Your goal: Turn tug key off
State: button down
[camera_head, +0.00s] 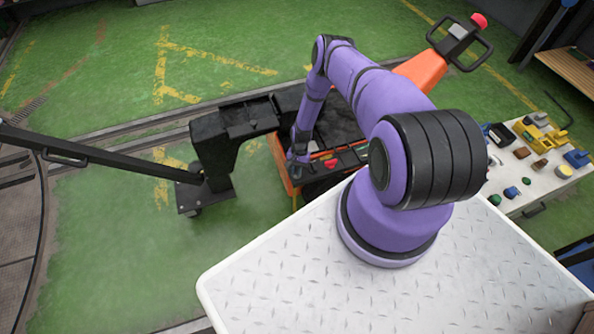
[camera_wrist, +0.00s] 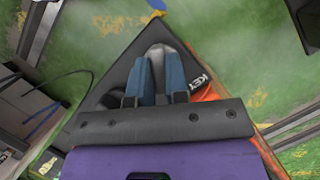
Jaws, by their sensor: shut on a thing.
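The orange tug (camera_head: 421,70) stands behind my arm, with a dark panel at its near end. In the wrist view a black panel (camera_wrist: 118,72) carries a partly hidden white label starting "KE" (camera_wrist: 200,82). My gripper (camera_wrist: 158,80) is over this panel, its two blue-grey fingers shut on a grey rounded piece, which I take as the tug key (camera_wrist: 157,60). The fingers hide much of it, and its turn position cannot be told. In the head view my gripper (camera_head: 299,160) is small and dark at the tug's near end.
A white bench (camera_head: 520,196) with several small coloured parts stands at the right. A black stand (camera_head: 215,150) with a long dark bar is left of the tug. The tug's handle has a red button (camera_head: 478,21). Green floor at the left is mostly clear.

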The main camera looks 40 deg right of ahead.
jog(key=n+h, duration=0.1)
jog(key=n, duration=0.2)
jog(key=n+g+h, duration=0.1)
jog(key=n, duration=0.3)
jog(key=shift+w, duration=0.1)
dwell(0.5)
jog(key=c, duration=1.1)
grip_release()
jog(key=v, duration=1)
jog(key=shift+w+a+r, duration=0.25)
jog(key=shift+w+r, duration=0.05)
jog(key=shift+w, duration=0.1)
jog(key=shift+s, duration=0.1)
